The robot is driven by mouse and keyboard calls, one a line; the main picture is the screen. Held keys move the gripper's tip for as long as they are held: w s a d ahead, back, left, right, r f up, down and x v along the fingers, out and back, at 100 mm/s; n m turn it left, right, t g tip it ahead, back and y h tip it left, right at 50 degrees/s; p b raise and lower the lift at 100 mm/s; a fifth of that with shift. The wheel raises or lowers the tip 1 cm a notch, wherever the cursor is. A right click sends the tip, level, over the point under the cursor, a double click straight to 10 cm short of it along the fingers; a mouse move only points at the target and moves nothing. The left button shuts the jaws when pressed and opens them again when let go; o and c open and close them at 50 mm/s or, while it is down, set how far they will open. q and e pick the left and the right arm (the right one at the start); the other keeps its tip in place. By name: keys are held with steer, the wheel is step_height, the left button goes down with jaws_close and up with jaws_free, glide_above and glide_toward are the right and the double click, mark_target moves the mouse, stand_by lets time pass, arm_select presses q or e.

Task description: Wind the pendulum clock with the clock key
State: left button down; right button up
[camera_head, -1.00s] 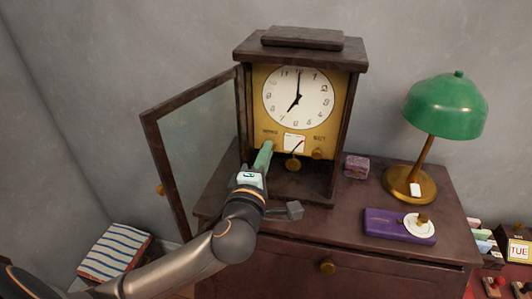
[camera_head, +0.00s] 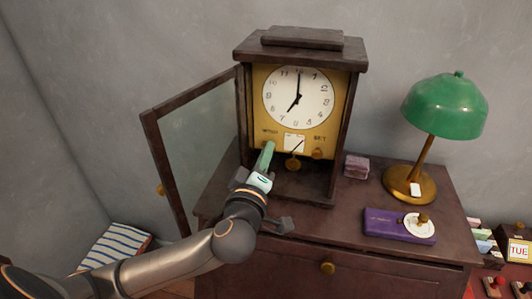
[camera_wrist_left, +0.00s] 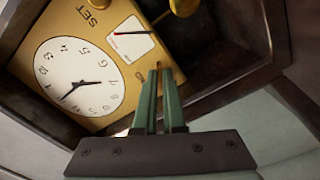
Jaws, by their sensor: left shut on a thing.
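The pendulum clock (camera_head: 297,97) stands on a dark wooden cabinet, its glass door (camera_head: 200,140) swung open to the left. Its brass front has a white dial, a small white card with a thin needle and a brass pendulum bob (camera_head: 293,163). My left gripper (camera_head: 268,147) reaches inside, its green fingertips at the lower left of the brass front, by the winding label. In the left wrist view the fingers (camera_wrist_left: 157,78) are close together on a small brassy piece, apparently the clock key (camera_wrist_left: 158,65). Most of it is hidden, so its seating cannot be told. My right gripper is out of view.
A green lamp (camera_head: 445,108) stands right of the clock. The open door stands close left of my left arm.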

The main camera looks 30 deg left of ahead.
arm_select(q)
steer(key=shift+r, duration=0.1)
stand_by(0.3)
steer(key=c, duration=1)
jaws_free()
